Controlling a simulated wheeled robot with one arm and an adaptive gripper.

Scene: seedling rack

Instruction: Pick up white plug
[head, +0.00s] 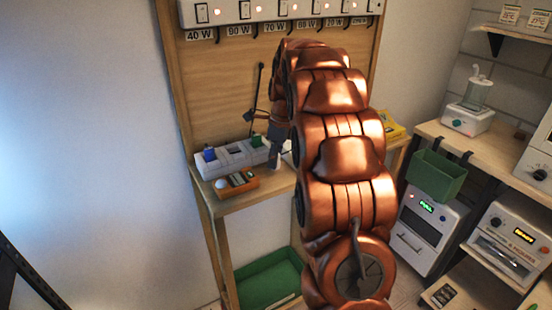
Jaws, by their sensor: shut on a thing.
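My gripper (274,156) is low over the wooden shelf, just right of the grey holder (232,158). It is shut on the white plug, which is mostly hidden by the fingers and my arm; only a small pale patch shows by the fingertips. The grey holder has several bays. A blue plug (210,154) sits in its left bay and a dark green one (257,140) near its right end.
A power strip (270,12) with switches, red lights and wattage labels runs above the wooden back panel. A black cable (259,90) hangs there. An orange tray (237,182) lies before the holder. A green bin (438,172) and appliances stand at right.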

